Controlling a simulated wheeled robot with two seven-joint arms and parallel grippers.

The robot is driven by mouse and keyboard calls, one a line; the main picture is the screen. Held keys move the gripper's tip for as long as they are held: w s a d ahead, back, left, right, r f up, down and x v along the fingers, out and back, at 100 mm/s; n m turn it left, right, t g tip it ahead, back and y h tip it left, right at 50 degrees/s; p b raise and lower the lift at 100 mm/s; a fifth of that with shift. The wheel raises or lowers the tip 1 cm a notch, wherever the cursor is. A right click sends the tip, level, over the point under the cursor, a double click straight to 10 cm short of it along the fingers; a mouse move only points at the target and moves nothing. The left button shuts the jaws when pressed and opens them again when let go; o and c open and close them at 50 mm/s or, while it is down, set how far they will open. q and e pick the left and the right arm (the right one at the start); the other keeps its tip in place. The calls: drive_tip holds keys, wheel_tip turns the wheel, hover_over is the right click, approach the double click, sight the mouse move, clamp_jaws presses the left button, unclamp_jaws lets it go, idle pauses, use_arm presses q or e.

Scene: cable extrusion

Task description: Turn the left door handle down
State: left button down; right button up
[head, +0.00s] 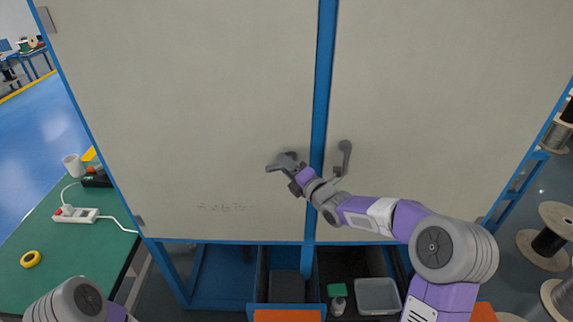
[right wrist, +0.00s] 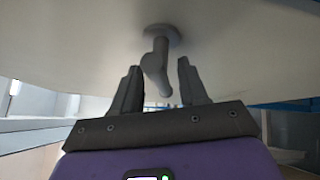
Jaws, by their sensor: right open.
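The left door handle (head: 278,163) is a grey lever on the left cabinet door (head: 190,90), near the blue middle post, with its free end towards the left. My right gripper (head: 295,178) is at this handle and partly overlaps it. In the right wrist view, the handle (right wrist: 157,72) hangs from its round base between the two open fingers of the gripper (right wrist: 158,80). Gaps show on both sides, so the fingers do not look closed on it. My left gripper is out of view; only part of my left arm shows at the bottom left.
The right door handle (head: 345,158) stands upright across the blue post (head: 322,100), close to my right wrist. Below the doors are open bays with a grey bin (head: 378,296). A green table (head: 60,245) with a power strip (head: 75,215) stands at left; cable spools (head: 548,243) stand at right.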

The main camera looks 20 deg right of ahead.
drive_tip(key=shift+w+a, duration=0.1)
drive_tip(key=shift+w, duration=0.1)
drive_tip(key=shift+c, duration=0.2)
clamp_jaws()
